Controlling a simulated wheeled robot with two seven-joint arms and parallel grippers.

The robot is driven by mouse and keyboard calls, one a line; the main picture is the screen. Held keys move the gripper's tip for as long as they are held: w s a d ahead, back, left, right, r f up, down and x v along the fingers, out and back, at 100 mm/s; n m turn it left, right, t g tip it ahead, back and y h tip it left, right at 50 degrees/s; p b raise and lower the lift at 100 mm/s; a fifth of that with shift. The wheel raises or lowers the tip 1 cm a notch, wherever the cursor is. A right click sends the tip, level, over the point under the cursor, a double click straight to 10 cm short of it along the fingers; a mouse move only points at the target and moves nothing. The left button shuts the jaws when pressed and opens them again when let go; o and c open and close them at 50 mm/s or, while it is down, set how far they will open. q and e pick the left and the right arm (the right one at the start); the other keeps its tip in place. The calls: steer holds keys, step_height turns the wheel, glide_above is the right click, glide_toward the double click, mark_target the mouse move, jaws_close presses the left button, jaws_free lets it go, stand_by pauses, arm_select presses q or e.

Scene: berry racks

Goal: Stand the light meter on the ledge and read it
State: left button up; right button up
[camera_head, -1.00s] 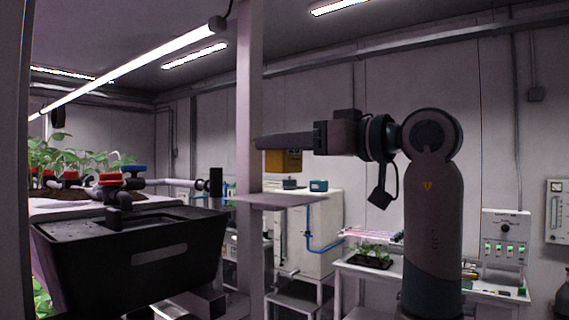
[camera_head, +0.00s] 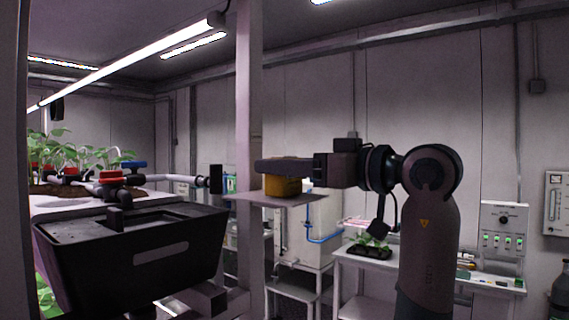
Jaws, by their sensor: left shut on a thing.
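The yellow light meter (camera_head: 283,187) hangs below my left gripper (camera_head: 283,165), which is shut on it. The gripper's dark fingers cover the top of the meter. The ledge (camera_head: 255,200) is a thin grey plate beside the upright post. The meter's lower edge is right at the ledge's surface; I cannot tell whether it touches or is just above it. The meter looks upright. Its display does not show from here. My right gripper is not in view.
The pale post (camera_head: 250,90) rises beside the ledge. A black bin (camera_head: 130,255) and a planted rack with red and blue valves stand at left. A white cabinet (camera_head: 318,225) is behind the ledge. A bench with a plant tray (camera_head: 368,250) stands at back right.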

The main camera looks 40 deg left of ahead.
arm_select(q)
steer(key=shift+f, duration=0.1)
steer(key=o, duration=1.2)
steer(key=shift+c, duration=0.2)
steer(key=shift+r, duration=0.2)
steer(key=shift+w+d+f+b, duration=0.1)
steer(key=shift+d+f+b, duration=0.15)
steer(key=shift+d+b, duration=0.3)
steer(key=w+d+b, duration=0.1)
steer(key=d+b, duration=0.5)
steer(key=d, duration=0.5)
steer(key=shift+r, duration=0.2)
